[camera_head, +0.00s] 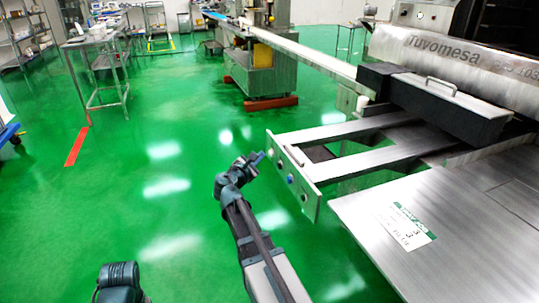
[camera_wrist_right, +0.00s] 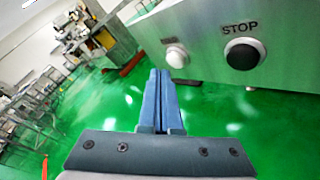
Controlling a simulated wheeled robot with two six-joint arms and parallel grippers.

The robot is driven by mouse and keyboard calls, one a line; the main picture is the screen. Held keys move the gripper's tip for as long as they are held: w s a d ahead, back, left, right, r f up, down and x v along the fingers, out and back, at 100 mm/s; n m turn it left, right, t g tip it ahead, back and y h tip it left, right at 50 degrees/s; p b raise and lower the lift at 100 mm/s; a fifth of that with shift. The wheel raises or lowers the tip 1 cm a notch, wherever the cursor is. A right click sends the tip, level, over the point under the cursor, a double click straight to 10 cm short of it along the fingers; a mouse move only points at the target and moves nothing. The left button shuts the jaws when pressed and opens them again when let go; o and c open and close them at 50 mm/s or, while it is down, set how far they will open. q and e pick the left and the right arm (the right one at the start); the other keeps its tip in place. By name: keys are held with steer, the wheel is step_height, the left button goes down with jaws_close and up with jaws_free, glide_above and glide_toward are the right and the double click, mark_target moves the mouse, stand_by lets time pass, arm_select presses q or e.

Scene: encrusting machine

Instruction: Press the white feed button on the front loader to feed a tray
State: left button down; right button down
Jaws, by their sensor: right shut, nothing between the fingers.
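The front loader's metal end panel (camera_head: 296,192) faces me in the head view, with several small buttons on it. In the right wrist view the white button (camera_wrist_right: 176,56) sits on the panel (camera_wrist_right: 210,25), left of a black button (camera_wrist_right: 243,54) labelled STOP.
A flat metal table (camera_head: 450,230) with a label stands right of the loader. The large Tuvomesa machine (camera_head: 450,55) and a black box with a handle (camera_head: 445,105) are behind. The green floor (camera_head: 130,210) to the left is open.

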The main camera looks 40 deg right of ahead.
steer(key=shift+d, duration=0.2)
stand_by(0.5)
steer(key=shift+s+d, duration=0.1)
steer(key=shift+d, duration=0.1)
steer(key=shift+s+d, duration=0.1)
steer(key=shift+d, duration=0.3)
stand_by(0.9)
steer(key=shift+a, duration=0.75)
steer(key=shift+w+a, duration=0.1)
steer(key=shift+w, duration=0.1)
